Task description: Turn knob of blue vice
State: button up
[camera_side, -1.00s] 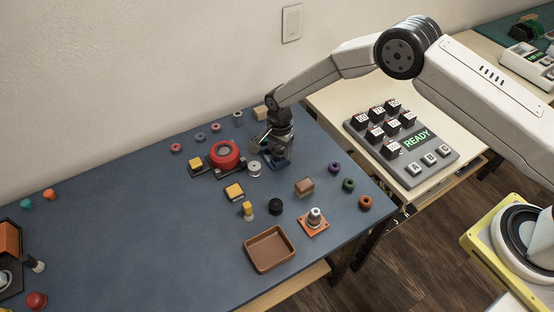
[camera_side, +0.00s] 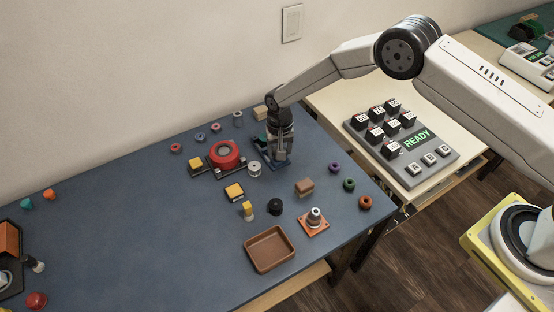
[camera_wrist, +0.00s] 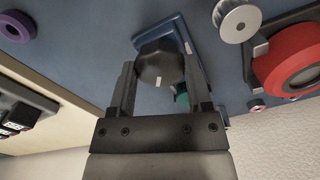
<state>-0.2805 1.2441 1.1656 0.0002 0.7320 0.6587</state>
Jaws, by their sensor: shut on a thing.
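The blue vice (camera_side: 270,164) stands on the dark blue mat near its back right edge, mostly hidden by my gripper in the side view. In the wrist view the vice's blue body (camera_wrist: 178,30) runs behind its black faceted knob (camera_wrist: 158,60), which carries a small white mark. My gripper (camera_wrist: 160,72) has one finger on each side of the knob and is shut on it. In the side view my gripper (camera_side: 279,152) points straight down over the vice. The knob itself is hidden there.
A silver pulley (camera_side: 254,168) and a red round device (camera_side: 225,155) stand close left of the vice. A tan block (camera_side: 261,113) lies behind it. A brown block (camera_side: 304,186) and coloured rings, one purple (camera_side: 333,168), lie to the front right. A keypad panel (camera_side: 412,143) is further right.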

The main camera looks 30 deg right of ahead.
jog(key=n, duration=0.4)
jog(key=shift+n, duration=0.4)
jog(key=n, duration=0.9)
jog(key=shift+n, duration=2.2)
jog(key=o, duration=1.3)
